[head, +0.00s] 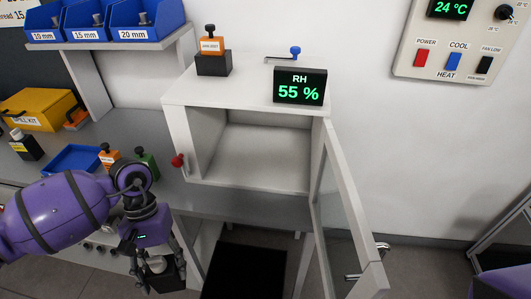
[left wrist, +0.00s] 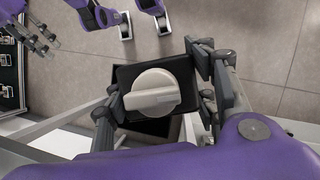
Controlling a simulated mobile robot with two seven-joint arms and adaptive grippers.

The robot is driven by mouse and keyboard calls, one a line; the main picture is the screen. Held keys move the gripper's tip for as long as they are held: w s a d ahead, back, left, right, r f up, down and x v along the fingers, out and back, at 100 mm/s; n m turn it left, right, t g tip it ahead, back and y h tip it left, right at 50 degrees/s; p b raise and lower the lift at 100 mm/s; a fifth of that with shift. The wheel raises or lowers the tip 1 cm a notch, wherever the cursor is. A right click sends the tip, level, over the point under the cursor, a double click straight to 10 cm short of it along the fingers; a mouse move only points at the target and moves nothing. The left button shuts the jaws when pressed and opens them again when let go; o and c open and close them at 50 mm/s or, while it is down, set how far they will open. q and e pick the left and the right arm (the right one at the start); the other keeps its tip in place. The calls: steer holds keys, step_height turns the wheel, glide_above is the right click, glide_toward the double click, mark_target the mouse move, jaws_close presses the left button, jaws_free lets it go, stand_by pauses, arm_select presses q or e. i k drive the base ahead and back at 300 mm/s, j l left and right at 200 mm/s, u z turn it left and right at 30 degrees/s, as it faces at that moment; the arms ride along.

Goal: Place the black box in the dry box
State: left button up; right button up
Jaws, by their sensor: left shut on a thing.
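The black box (left wrist: 184,72), with a pale round knob on its face, is held between the fingers of my left gripper (head: 160,262), which is shut on it. In the head view the black box (head: 170,279) shows low at the left, partly hidden by the fingers. It is below and left of the dry box (head: 190,112) and outside it. The dry box is white, with its glass door (head: 345,215) swung open to the right and its inside empty. Grey fingers, apparently my right gripper (left wrist: 35,36), show small in the left wrist view; their opening is unclear.
An RH display (head: 300,86) reading 55 % and a black box with an orange label (head: 212,60) stand on the dry box. A red knob (head: 178,160) sticks out at its left. A blue tray (head: 70,160) lies on the bench.

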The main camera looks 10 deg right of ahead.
mark_target(247, 177)
steer(key=l, duration=0.45)
steer(key=k+l, duration=0.1)
steer(key=l, duration=0.4)
steer(key=i+l, duration=0.45)
steer(key=l, duration=0.3)
